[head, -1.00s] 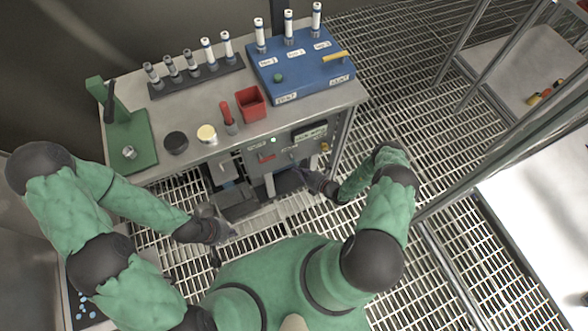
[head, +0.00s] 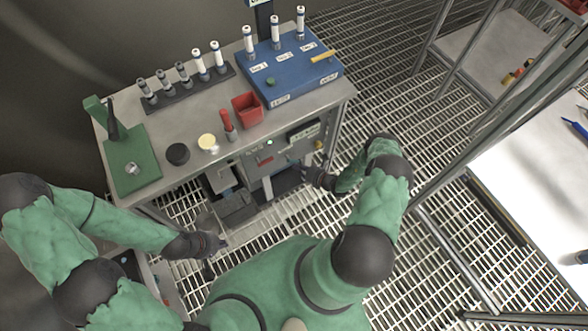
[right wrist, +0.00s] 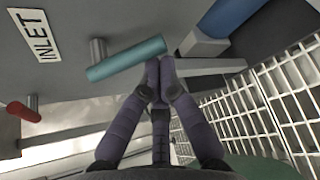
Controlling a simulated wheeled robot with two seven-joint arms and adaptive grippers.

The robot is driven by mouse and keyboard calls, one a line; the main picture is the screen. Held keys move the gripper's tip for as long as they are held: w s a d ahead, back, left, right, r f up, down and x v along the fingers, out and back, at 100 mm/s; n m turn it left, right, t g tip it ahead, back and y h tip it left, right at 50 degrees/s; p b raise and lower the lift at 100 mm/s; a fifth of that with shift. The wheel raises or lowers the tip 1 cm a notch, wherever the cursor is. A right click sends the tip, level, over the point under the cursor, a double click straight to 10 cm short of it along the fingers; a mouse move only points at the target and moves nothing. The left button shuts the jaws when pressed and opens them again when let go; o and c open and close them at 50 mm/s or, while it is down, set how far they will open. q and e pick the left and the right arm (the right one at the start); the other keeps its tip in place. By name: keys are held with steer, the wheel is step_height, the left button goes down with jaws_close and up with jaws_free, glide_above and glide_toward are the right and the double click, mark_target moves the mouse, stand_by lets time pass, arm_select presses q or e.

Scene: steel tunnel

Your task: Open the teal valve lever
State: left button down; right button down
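The teal valve lever (right wrist: 127,58) is a short round bar on a grey stem, beside the INLET label (right wrist: 37,34) on a grey panel in the right wrist view. My right gripper (right wrist: 160,72) has its fingertips together just below the lever's right end, with nothing seen between them. Whether they touch the lever I cannot tell. In the head view my right gripper (head: 308,174) is at the bench's front panel, and the teal lever cannot be made out. My left gripper (head: 213,243) hangs over the grating in front of the bench, away from the panel; its opening is unclear.
A red lever (right wrist: 24,111) is left of the teal one. On the bench (head: 190,115) are a blue block (head: 290,72), a red bin (head: 248,108), a green stand (head: 130,160) and several tubes. Metal posts and a white table (head: 545,185) stand right. Grating floor lies between.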

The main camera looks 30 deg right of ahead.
steer(key=shift+w+d+r+n+h+p, duration=0.1)
steer(key=shift+d+r+n+h+p, duration=0.35)
steer(key=shift+n+h+p, duration=0.35)
steer(key=shift+d+r+n+h+p, duration=0.4)
steer(key=shift+n+h+p, duration=0.2)
steer(key=shift+h+p, duration=0.3)
arm_select(q)
steer(key=v, duration=0.4)
steer(key=shift+d+r, duration=0.1)
steer(key=shift+d, duration=0.1)
steer(key=shift+r+p, duration=0.3)
steer(key=shift+p, duration=0.15)
arm_select(e)
steer(key=shift+d+r, duration=0.3)
steer(key=shift+r, duration=0.25)
steer(key=v, duration=1.2)
steer(key=shift+r, duration=0.1)
